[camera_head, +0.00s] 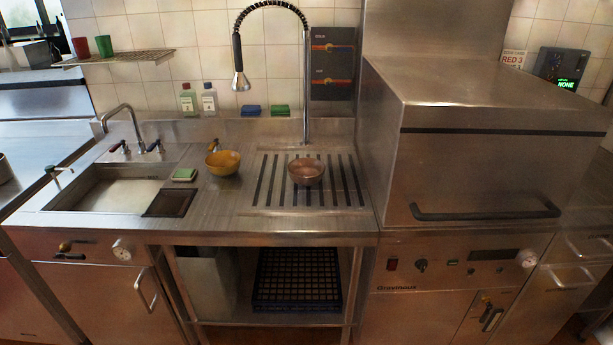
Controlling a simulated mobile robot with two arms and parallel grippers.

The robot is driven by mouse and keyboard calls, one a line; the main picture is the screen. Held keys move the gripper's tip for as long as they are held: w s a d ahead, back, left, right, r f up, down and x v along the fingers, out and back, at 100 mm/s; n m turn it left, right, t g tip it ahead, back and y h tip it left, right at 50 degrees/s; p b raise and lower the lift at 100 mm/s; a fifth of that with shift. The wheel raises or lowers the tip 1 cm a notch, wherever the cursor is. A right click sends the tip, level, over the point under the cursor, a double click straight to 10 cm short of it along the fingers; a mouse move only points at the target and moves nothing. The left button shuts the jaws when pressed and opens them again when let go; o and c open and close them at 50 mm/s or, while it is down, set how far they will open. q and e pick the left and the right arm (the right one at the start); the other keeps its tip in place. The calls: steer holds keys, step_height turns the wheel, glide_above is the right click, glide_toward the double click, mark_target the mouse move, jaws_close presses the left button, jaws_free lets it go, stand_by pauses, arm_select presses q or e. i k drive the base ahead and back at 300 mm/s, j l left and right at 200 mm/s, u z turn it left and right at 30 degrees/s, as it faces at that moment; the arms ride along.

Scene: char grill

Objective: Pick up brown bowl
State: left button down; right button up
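A brown bowl (306,172), round and upright, sits on the dark-striped drain area of the steel counter (225,228), under the tall spray tap. A yellow-orange bowl (223,162) stands to its left on the plain counter; something with a dark tip shows at its upper left rim. Neither of my grippers shows in the head view, and nothing touches the brown bowl.
A spray tap (305,100) rises behind the brown bowl. A sink (115,195) and a green sponge (185,174) are to the left. A large steel machine (480,150) with a black handle borders the counter on the right. The counter's front strip is clear.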

mark_target(304, 171)
steer(key=i+j+u, duration=0.45)
steer(key=i+j, duration=0.35)
steer(key=j, duration=0.1)
